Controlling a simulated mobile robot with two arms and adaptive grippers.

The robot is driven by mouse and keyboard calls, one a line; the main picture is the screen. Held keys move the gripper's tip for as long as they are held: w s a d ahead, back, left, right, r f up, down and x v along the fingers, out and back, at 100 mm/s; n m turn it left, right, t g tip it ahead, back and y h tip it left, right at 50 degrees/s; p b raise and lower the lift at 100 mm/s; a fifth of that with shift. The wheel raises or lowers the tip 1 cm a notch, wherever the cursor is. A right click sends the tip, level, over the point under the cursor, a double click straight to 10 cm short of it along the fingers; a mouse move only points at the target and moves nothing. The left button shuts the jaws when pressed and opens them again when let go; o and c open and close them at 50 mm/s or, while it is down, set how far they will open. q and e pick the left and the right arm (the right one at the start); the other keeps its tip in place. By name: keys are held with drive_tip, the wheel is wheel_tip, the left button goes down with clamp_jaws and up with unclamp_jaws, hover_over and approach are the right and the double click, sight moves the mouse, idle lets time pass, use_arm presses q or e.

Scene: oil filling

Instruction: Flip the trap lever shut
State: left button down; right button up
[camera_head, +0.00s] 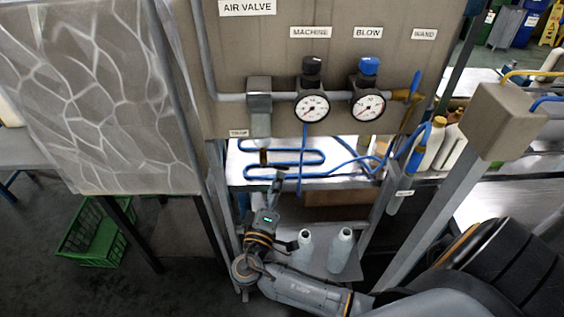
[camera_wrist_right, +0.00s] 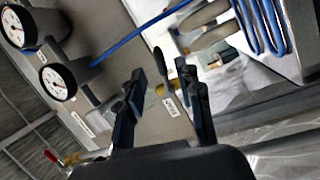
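The trap (camera_head: 261,126) hangs under the grey filter block on the air valve panel, beside a small label. A small brass valve (camera_head: 263,157) shows at its lower end. In the right wrist view a dark lever (camera_wrist_right: 159,62) with a brass part (camera_wrist_right: 160,90) lies in front of my fingers, near a white label. My right gripper (camera_head: 277,182) is below the trap, reaching up; in the wrist view (camera_wrist_right: 168,84) its two fingers are apart with the lever seen between them. Contact cannot be told. My left gripper is not in view.
Two gauges with a black knob (camera_head: 312,66) and a blue knob (camera_head: 369,67) are on the panel. Blue hose (camera_head: 300,158) loops beside the trap. Grey bottles (camera_head: 341,250) stand on a low shelf close to my right arm. A green crate (camera_head: 93,234) is at left.

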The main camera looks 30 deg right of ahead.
sight(282, 168)
drive_tip(key=shift+p+x, duration=0.8)
drive_tip(key=shift+x, duration=2.1)
clamp_jaws()
